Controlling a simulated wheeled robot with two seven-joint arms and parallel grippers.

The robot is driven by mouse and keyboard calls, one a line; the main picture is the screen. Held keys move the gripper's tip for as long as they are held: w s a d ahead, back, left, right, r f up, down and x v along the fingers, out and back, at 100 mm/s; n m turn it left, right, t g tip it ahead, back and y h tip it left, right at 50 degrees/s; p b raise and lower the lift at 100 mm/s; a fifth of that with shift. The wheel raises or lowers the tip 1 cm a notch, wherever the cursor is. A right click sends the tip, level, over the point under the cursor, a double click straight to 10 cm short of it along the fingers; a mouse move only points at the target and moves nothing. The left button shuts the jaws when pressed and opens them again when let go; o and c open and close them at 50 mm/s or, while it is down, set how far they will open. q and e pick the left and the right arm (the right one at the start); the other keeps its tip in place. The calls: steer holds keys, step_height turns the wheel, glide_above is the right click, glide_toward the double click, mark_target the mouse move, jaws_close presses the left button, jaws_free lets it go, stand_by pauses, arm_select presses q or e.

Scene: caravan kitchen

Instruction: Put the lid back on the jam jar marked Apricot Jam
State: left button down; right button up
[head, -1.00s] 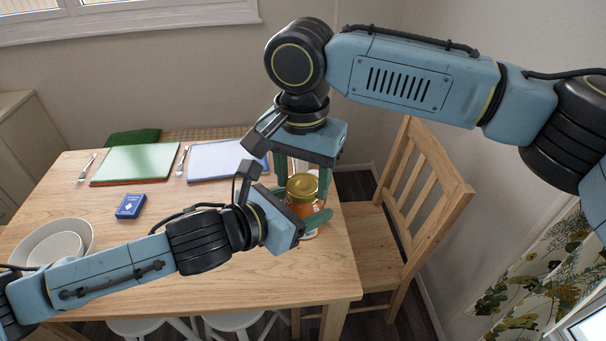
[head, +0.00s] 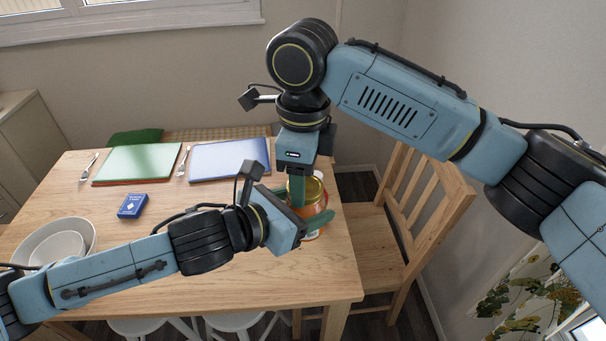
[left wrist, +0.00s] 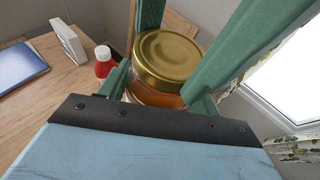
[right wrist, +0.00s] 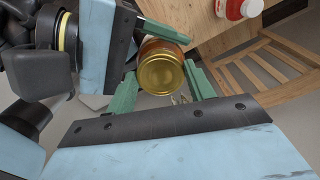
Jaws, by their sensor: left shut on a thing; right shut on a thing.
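The jam jar (head: 315,222), glass with orange contents, stands upright near the table's right edge. Its gold lid (left wrist: 167,55) sits on the mouth and looks level; whether it is threaded tight I cannot tell. My left gripper (head: 312,218) is shut around the jar's body from the left. My right gripper (head: 308,184) points down from above, shut on the lid, with a finger hiding part of it in the head view. The right wrist view shows the lid's top (right wrist: 161,74) between the green fingers. The jar's label is too hidden to read.
A blue card box (head: 132,206), bowls (head: 55,248), green mat (head: 138,163) and blue mat (head: 228,160) lie on the table (head: 200,290). A wooden chair (head: 425,200) stands at right.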

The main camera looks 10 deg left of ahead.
steer(key=o, duration=0.9)
steer(key=shift+o, duration=0.2)
